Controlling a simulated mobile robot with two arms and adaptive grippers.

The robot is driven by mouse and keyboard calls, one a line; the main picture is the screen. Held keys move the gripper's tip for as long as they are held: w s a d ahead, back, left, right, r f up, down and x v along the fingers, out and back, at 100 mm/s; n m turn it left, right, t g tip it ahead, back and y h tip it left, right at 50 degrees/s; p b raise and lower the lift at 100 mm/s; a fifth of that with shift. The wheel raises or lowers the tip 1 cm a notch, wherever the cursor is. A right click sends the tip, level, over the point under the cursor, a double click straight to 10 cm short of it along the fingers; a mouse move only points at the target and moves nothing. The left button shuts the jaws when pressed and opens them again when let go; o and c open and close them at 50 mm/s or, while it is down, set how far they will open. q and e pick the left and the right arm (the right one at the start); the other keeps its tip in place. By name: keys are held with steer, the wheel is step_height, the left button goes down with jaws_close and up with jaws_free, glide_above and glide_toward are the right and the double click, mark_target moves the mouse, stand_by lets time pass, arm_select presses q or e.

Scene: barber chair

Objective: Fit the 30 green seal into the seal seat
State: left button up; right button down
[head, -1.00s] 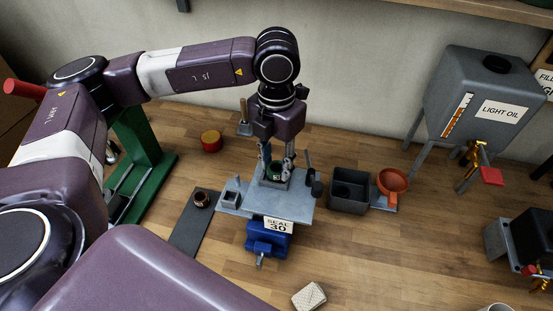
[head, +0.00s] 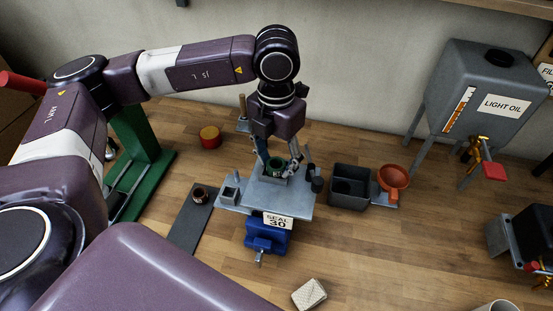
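The green seal (head: 275,163) is a small dark green ring with a pale mark, standing in or on the grey seal seat (head: 270,180) on the metal plate. I cannot tell how deep it sits. A white "SEAL 30" card (head: 278,221) hangs on the plate's front edge. My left gripper (head: 277,160) points down over the seal from above, its fingers spread to either side, apparently clear of the ring. The fingers partly hide the seal and seat. My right gripper is not in view.
A blue vise (head: 268,236) is under the plate (head: 283,199). A dark bin (head: 348,198) and orange funnel (head: 393,180) stand right, below the oil tank (head: 487,90).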

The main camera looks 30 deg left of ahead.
mark_target(276, 163)
arm_select(q)
steer(key=shift+s, duration=0.15)
steer(key=shift+r+p, duration=0.55)
steer(key=shift+p, duration=0.2)
step_height(276, 163, up, 12)
steer(key=b, duration=0.4)
